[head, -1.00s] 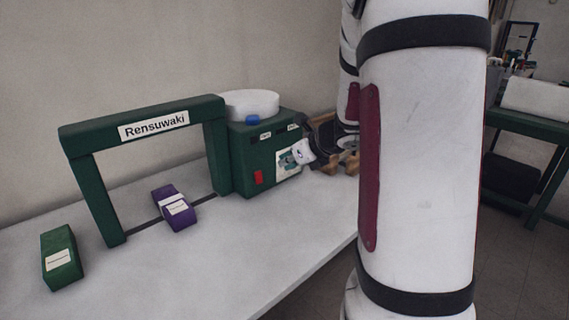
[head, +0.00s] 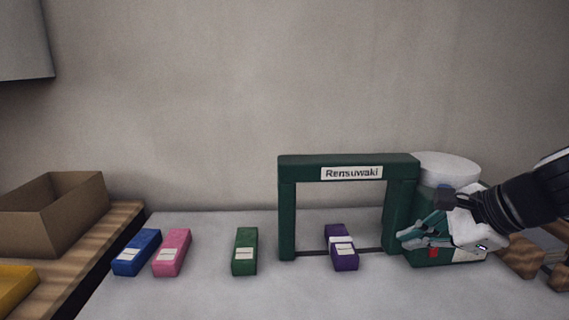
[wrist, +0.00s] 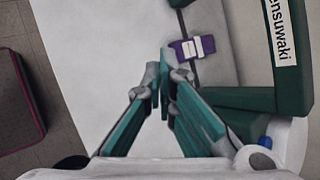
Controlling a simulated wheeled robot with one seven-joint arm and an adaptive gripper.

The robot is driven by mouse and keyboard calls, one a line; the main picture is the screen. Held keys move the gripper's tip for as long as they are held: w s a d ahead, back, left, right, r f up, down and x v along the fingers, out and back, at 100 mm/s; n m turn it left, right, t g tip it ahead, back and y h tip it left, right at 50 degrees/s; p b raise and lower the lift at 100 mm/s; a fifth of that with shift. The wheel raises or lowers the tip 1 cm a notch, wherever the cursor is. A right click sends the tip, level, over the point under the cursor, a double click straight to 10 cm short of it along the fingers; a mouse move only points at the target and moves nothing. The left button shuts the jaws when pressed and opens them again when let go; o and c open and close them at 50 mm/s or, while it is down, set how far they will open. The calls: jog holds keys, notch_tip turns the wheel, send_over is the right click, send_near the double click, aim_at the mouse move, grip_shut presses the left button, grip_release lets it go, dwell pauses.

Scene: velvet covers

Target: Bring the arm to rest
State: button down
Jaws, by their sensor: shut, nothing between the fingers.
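My gripper (head: 403,238) is at the right in the head view, in front of the green machine's control box (head: 433,254). Its teal fingers are together and empty; they also show in the wrist view (wrist: 163,85), pointing over the white table. A purple box (head: 343,256) with a white label lies under the green arch (head: 345,162) marked "Rensuwaki". The purple box also shows in the wrist view (wrist: 191,48), beyond the fingertips and apart from them. My forearm enters from the right edge of the head view.
A green box (head: 245,245), a pink box (head: 174,247) and a blue box (head: 137,247) lie left of the arch on the white table (head: 205,285). A cardboard carton (head: 65,217) stands at far left. A white round lid (head: 447,168) tops the control box.

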jog(key=s+a+r+n+g+h+p, duration=0.1)
jog(key=s+a+r+n+h+p, duration=0.1)
jog(key=s+n, duration=0.7)
jog(key=s+a+r+n+g+h+p, duration=0.2)
jog(key=s+r+n+h+p, duration=0.1)
jog(key=s+n, duration=0.7)
jog(key=s, duration=0.2)
jog(key=shift+s+r, duration=0.2)
jog(key=shift+s, duration=0.1)
